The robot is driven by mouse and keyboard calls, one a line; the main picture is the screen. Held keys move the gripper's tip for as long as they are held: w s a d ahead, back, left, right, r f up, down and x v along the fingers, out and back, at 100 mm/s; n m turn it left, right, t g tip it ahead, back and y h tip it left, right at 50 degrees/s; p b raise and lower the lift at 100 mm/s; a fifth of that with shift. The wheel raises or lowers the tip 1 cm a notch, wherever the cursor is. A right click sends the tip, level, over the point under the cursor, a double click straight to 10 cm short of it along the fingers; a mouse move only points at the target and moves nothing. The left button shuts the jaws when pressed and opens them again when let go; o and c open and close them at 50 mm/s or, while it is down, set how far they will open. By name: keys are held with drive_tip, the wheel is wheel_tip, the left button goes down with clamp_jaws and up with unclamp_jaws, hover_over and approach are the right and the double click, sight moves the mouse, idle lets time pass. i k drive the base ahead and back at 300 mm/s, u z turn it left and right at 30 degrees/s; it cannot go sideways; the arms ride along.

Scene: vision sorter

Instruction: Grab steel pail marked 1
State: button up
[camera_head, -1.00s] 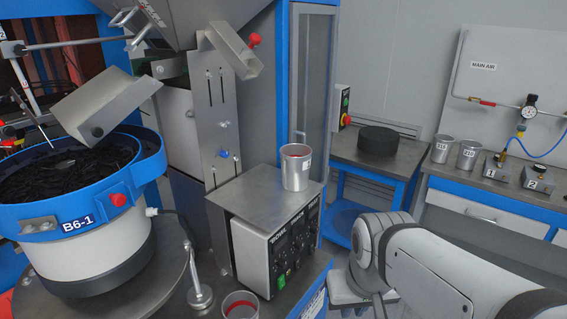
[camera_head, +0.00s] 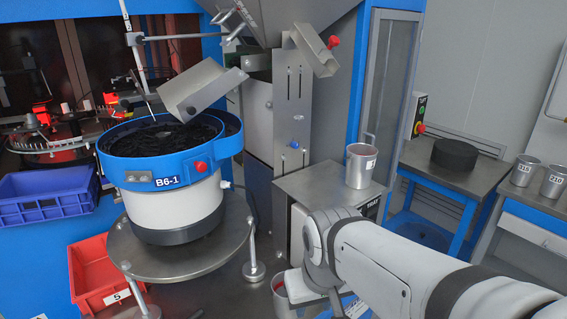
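A steel pail (camera_head: 360,168) with a white label stands upright on the metal top of the control box, right of centre; its label is too small to read surely. A second pail (camera_head: 280,297) stands low behind my arm, mostly hidden, with a reddish inside and no readable mark. Two more steel pails, one (camera_head: 523,171) beside the other (camera_head: 554,182), stand on the right bench with labels I cannot read surely. My arm reaches in from the lower right, in front of the control box. My gripper is not in view.
A blue-rimmed bowl feeder marked B6-1 (camera_head: 168,206) stands on a round metal table (camera_head: 190,259). A blue crate (camera_head: 40,199) and a red bin (camera_head: 90,278) marked 5 are at the left. A side table (camera_head: 470,182) holds a black round block (camera_head: 455,155).

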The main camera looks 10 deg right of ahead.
sight(360, 158)
drive_tip(key=u, duration=2.2)
drive_tip(key=k, duration=1.85)
drive_tip(key=z, duration=1.7)
drive_tip(key=i, duration=1.05)
drive_tip(key=z, duration=0.05)
